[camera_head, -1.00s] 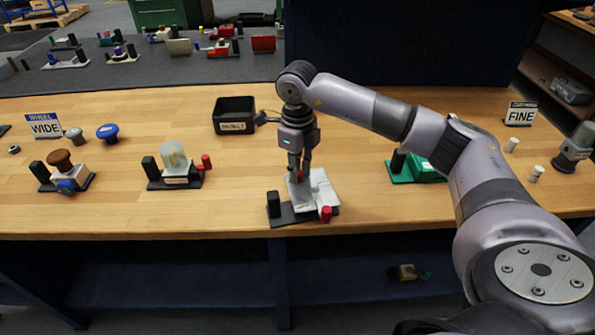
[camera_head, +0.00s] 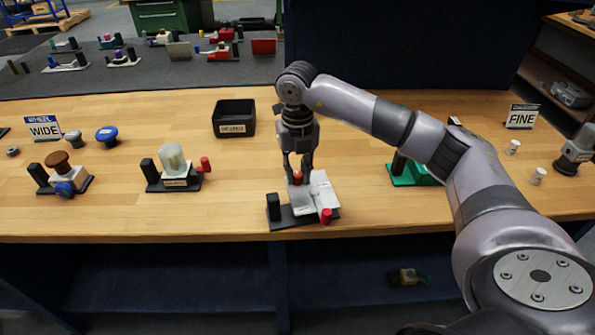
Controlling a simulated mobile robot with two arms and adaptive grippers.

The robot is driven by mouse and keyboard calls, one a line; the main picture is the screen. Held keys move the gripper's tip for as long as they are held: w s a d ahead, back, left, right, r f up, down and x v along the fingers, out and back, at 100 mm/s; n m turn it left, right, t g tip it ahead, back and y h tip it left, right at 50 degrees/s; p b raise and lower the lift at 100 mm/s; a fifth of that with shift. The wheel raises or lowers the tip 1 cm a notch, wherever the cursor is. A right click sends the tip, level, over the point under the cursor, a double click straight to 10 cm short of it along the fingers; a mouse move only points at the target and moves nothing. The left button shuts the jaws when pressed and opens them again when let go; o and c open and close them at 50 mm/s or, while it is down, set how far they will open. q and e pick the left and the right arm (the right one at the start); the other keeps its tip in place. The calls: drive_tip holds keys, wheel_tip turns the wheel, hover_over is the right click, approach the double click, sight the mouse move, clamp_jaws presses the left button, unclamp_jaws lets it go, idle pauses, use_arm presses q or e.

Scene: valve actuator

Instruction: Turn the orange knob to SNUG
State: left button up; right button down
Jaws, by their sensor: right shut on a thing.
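The orange knob (camera_head: 298,179) sits on top of a white valve device (camera_head: 321,190) at the front middle of the wooden bench. The device has a dark base with a black post at its left and a red knob (camera_head: 326,215) at its front right. My right gripper (camera_head: 297,171) points down from above and is shut on the orange knob, one finger on each side. The knob's pointer and any SNUG marking are too small to read. My left gripper is not in view.
A black bin (camera_head: 234,118) stands behind to the left. A clear-domed device (camera_head: 173,164) and a brown-knobbed device (camera_head: 62,172) stand further left. A green device (camera_head: 405,171) is to the right, partly behind my arm. The bench's front edge (camera_head: 180,238) is close to the white device.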

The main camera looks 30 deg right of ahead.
sight(297, 174)
idle(0.4)
drive_tip(key=c, duration=1.4)
unclamp_jaws()
wheel_tip(297, 174, up, 12)
drive_tip(key=shift+r, duration=0.1)
